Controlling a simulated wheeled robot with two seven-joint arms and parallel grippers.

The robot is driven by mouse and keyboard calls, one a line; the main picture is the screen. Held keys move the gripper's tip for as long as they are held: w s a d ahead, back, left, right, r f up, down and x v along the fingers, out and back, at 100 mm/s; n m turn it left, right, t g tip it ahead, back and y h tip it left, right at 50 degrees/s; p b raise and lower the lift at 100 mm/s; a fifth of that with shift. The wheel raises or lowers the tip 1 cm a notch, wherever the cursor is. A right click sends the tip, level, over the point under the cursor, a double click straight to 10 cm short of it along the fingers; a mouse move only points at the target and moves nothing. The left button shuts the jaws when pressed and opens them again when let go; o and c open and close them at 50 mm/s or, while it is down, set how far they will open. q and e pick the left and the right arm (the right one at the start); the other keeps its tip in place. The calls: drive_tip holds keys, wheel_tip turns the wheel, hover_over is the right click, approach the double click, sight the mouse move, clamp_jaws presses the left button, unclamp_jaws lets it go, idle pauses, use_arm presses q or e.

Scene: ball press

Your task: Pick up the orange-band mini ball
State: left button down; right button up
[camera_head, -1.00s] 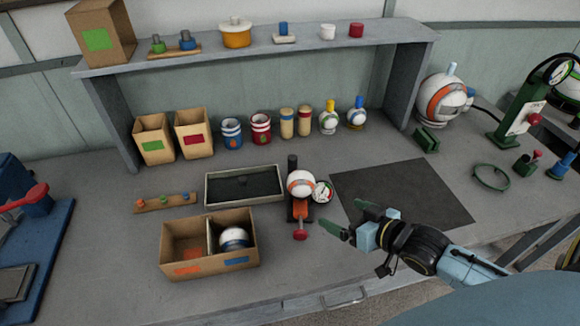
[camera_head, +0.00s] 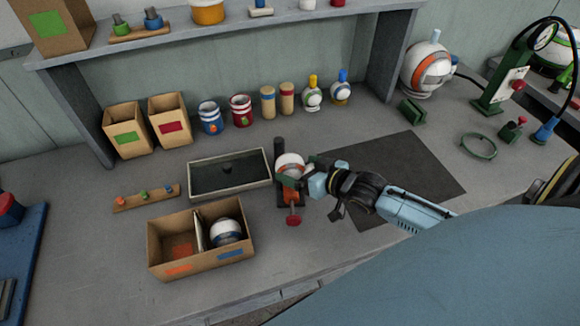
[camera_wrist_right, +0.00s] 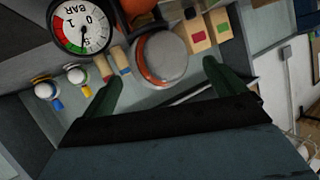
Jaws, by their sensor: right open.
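The orange-band mini ball (camera_head: 289,161), white with an orange stripe, sits in the small dark press stand (camera_head: 281,192) with a red knob at its front. My right gripper (camera_head: 303,171) is at the right side of the ball and hides part of it and of the stand. In the right wrist view the ball (camera_wrist_right: 160,56) shows ahead, between the two green fingers of the open gripper (camera_wrist_right: 158,80). I cannot tell whether a finger touches it. My left gripper is not in view.
A pressure gauge (camera_wrist_right: 82,26) stands close beside the ball. A cardboard box (camera_head: 205,262) with a blue-band ball (camera_head: 225,232) is at the front left. A shallow tray (camera_head: 230,188) is left of the stand. A dark mat (camera_head: 410,165) lies on the right, mostly clear.

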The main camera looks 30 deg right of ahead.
sight(290, 166)
drive_tip(key=x, duration=0.4)
drive_tip(key=shift+w+f, duration=0.2)
drive_tip(key=shift+w+a+f, duration=0.1)
drive_tip(key=shift+w, duration=0.1)
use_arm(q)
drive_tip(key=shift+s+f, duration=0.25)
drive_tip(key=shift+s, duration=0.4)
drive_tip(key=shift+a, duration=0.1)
use_arm(e)
drive_tip(key=c, duration=1)
